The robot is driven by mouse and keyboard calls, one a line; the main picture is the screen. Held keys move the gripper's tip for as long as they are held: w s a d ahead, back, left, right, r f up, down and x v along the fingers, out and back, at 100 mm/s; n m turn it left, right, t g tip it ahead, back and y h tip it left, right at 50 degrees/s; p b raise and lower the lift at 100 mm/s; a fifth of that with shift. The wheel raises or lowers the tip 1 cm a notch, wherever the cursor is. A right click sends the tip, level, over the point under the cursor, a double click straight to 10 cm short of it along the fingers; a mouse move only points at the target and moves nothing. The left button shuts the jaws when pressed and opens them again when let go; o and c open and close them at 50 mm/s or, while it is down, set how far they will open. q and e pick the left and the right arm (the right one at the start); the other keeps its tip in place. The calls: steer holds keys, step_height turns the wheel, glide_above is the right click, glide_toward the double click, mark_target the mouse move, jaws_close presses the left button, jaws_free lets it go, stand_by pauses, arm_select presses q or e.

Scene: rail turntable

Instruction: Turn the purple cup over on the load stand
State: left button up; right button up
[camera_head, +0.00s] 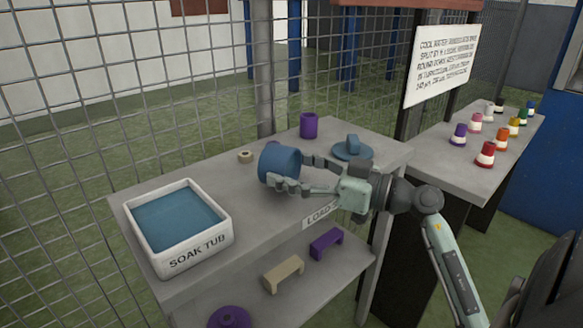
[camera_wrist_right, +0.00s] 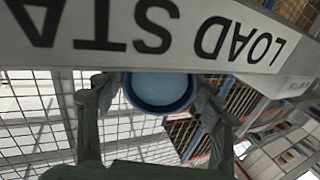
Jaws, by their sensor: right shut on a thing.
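The purple cup (camera_head: 309,126) stands at the back of the load stand (camera_head: 255,212), apart from my gripper; I cannot tell for sure which end is up. My right gripper (camera_head: 277,172) is shut on a blue cup (camera_head: 280,163), its fingers on either side. The blue cup is tilted onto its side over the stand's middle; I cannot tell whether it touches the top. In the right wrist view the blue cup (camera_wrist_right: 160,90) shows a round end between the fingers (camera_wrist_right: 152,108). My left gripper is not in view.
A soak tub (camera_head: 222,245) of blue liquid stands at the left. A blue lid (camera_head: 347,153) lies right of the purple cup, a small beige ring (camera_head: 246,156) left of it. Wire mesh (camera_head: 100,130) runs behind.

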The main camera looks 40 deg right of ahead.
steer(key=shift+f, duration=0.5)
steer(key=o, duration=1.3)
steer(key=shift+o, duration=0.2)
steer(key=v, duration=1.2)
